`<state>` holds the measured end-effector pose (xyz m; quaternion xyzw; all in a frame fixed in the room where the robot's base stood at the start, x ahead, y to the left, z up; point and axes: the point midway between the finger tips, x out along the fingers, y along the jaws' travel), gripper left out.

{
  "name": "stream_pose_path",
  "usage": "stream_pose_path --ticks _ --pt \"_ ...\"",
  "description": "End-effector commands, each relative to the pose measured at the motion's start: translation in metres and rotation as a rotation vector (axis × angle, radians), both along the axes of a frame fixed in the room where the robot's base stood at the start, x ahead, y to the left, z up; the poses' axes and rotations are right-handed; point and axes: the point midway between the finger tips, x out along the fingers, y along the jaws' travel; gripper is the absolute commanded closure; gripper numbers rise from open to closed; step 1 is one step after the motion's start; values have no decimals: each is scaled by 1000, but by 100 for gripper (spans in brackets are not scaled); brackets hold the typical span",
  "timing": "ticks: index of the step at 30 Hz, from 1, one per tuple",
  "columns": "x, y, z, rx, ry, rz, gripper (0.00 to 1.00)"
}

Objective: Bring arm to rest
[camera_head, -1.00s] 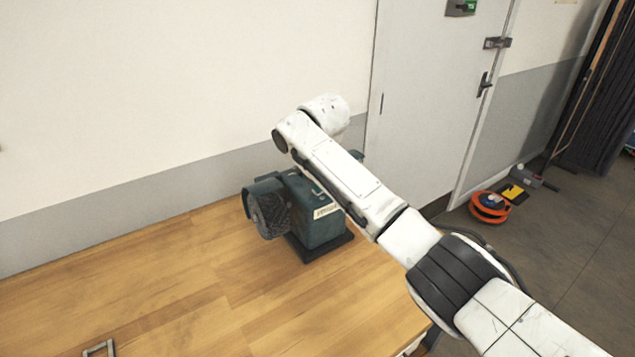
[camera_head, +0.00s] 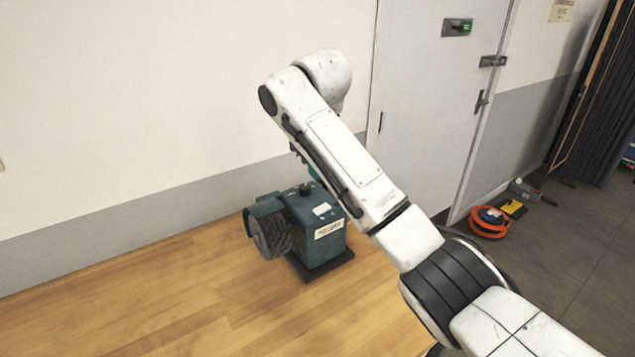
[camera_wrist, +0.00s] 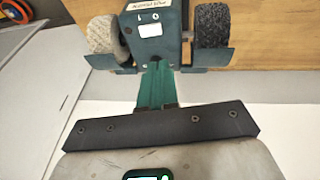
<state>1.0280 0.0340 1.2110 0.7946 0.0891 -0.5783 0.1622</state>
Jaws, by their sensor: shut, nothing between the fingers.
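My arm (camera_head: 345,165) reaches up and left from the lower right of the head view, its bent elbow high in front of the wall. My gripper shows in the wrist view (camera_wrist: 157,70) as green fingers closed together, with nothing between them. The fingers point toward a dark green bench grinder, and I cannot tell the gap exactly. In the head view the gripper is mostly hidden behind my arm; only a small green part shows above the grinder.
The bench grinder (camera_head: 316,240) stands on the wooden table (camera_head: 150,315), its wheel facing left. The table's left side is clear. A pale wall (camera_head: 180,90) and grey door (camera_head: 425,100) stand behind. An orange cable reel (camera_head: 488,223) lies on the floor at right.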

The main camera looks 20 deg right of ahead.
Motion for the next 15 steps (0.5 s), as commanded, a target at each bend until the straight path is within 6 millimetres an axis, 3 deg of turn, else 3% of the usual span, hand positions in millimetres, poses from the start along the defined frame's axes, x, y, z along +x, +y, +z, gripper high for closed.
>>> stream_pose_path --ticks 3,5,8,15 --pt "-2 1 7 1 -1 -1 100" --pt "-5 3 1 7 1 3 100" --pt "-13 11 -23 36 0 16 100" --pt "-58 29 -110 155 -17 29 100"
